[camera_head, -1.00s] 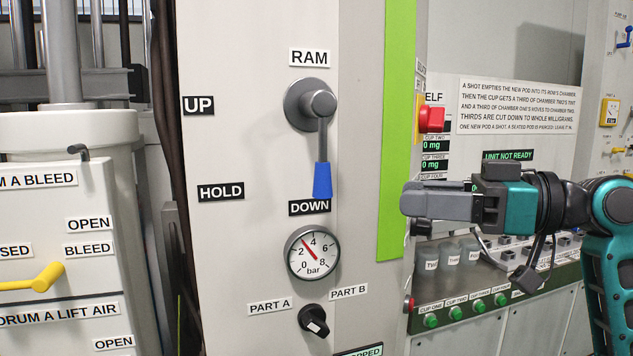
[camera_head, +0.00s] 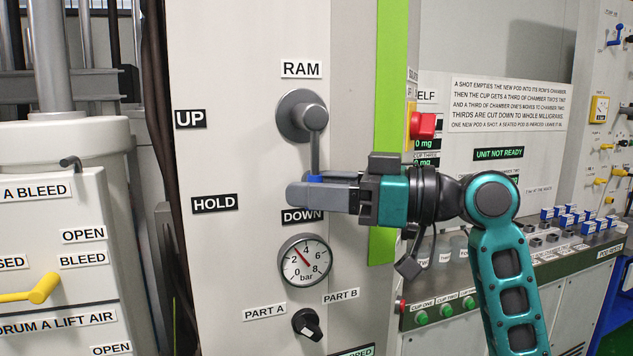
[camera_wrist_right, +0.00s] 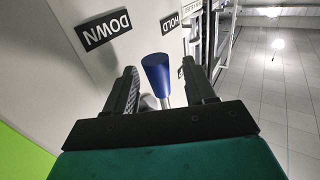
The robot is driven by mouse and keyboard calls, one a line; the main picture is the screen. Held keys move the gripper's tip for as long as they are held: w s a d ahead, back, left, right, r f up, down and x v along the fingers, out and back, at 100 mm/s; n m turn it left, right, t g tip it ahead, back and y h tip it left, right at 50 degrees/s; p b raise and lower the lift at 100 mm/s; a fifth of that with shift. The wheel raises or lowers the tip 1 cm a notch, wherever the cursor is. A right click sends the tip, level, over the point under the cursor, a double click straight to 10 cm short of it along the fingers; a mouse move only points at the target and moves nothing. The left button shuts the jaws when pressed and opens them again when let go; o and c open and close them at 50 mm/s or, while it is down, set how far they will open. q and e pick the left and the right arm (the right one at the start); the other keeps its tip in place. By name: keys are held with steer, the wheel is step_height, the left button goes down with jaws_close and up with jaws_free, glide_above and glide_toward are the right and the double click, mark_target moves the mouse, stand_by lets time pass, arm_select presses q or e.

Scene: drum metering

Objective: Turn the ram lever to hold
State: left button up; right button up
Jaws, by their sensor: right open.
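The ram lever (camera_head: 315,150) has a grey hub and arm and points straight down, toward the DOWN label (camera_head: 303,216). Its blue handle is mostly hidden behind my right gripper (camera_head: 300,193) in the head view. In the right wrist view the blue handle (camera_wrist_right: 156,72) stands between the two fingers of the right gripper (camera_wrist_right: 160,88), with space on both sides. The right gripper is open around it. The HOLD label (camera_head: 215,203) is to the left of the lever, and the UP label (camera_head: 190,119) is higher. My left gripper is not in view.
A pressure gauge (camera_head: 306,260) and a black selector knob (camera_head: 307,324) are below the lever on the same panel. A red button (camera_head: 423,126) is to the right, past the green strip (camera_head: 391,80). The panel left of the lever is clear.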

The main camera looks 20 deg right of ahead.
steer(key=shift+c, duration=0.4)
jaws_close()
